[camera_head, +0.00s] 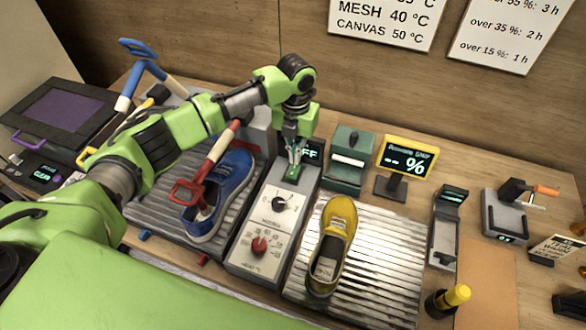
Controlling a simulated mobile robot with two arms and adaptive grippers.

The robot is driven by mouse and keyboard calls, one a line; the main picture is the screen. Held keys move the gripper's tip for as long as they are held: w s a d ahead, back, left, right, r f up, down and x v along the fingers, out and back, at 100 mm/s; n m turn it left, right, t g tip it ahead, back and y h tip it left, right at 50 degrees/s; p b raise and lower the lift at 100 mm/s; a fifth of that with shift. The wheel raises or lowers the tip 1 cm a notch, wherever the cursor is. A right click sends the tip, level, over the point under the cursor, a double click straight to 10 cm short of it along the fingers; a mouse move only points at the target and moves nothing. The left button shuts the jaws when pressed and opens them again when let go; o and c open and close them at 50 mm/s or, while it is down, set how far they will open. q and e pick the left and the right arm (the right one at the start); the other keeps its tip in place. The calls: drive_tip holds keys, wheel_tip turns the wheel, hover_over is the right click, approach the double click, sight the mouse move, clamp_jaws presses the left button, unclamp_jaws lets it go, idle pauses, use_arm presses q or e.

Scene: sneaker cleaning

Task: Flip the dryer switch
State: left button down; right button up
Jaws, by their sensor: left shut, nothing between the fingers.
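The dryer's grey control box (258,249) stands in the middle of the table, with a black-and-white dial and a red knob (259,246) on its top face. A dark display (312,152) at its far end shows green letters, partly hidden by my gripper; "FF" is readable. A small green piece (294,173) shows on the box near the display, and I take it for the switch. My left gripper (293,158) points down over it, shut and empty. I cannot tell whether the fingertips touch it. My right gripper is not in view.
A blue sneaker (232,185) with a red-handled tool inside is on the left ribbed rack. A yellow shoe (332,245) lies on the right rack (385,265). A green device (350,160) and yellow percent display (408,157) stand behind. My left arm crosses above the left rack.

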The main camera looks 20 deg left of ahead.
sight(295, 166)
use_arm(q)
drive_tip(key=shift+f+b, duration=0.55)
drive_tip(key=shift+f, duration=0.65)
idle(0.4)
wheel_tip(295, 166, up, 7)
drive_tip(key=p, duration=0.6)
drive_tip(key=shift+r+p, duration=0.15)
drive_tip(key=shift+p, duration=0.15)
idle(0.4)
